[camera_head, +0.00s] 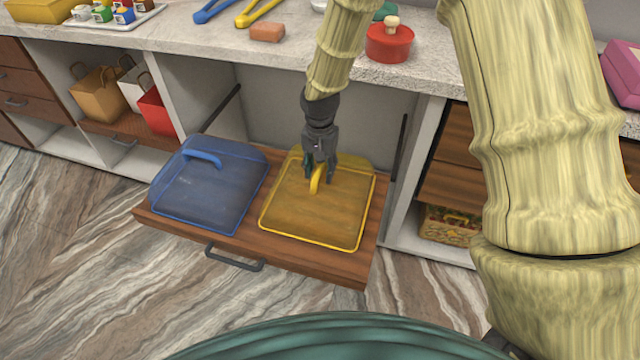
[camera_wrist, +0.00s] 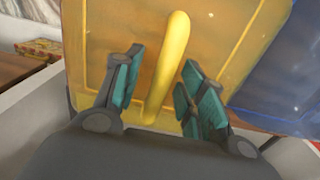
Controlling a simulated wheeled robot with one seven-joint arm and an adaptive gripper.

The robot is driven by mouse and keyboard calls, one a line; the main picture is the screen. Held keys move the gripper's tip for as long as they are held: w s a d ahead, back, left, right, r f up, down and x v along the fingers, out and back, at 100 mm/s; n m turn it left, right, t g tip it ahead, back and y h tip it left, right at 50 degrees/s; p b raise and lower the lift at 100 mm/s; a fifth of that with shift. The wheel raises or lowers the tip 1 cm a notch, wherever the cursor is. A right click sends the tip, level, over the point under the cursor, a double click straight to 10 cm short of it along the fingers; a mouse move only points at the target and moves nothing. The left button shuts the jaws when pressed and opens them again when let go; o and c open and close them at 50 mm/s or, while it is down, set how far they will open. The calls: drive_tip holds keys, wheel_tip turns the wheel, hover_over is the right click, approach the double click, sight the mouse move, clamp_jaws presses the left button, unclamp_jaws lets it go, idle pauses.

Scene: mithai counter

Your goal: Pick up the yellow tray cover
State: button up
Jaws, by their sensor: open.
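The yellow tray cover (camera_head: 318,215) is a see-through lid on the right half of a pulled-out wooden drawer. Its arched yellow handle (camera_head: 315,180) stands up near its far part. My gripper (camera_head: 319,178) points down at the handle. In the wrist view my gripper (camera_wrist: 158,95) is open, with one teal-padded finger on each side of the yellow handle (camera_wrist: 168,65). Gaps show between the pads and the handle. The yellow cover also fills much of the wrist view (camera_wrist: 110,35).
A blue tray cover (camera_head: 205,195) lies left of the yellow one in the same drawer (camera_head: 290,255). The counter (camera_head: 200,35) overhangs behind, with a red pot (camera_head: 388,43), a brick-coloured block (camera_head: 267,32) and tongs (camera_head: 258,12). Paper bags (camera_head: 100,95) sit in a left shelf.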

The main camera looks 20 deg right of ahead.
drive_tip(key=c, duration=0.9)
clamp_jaws()
drive_tip(key=shift+r, duration=0.15)
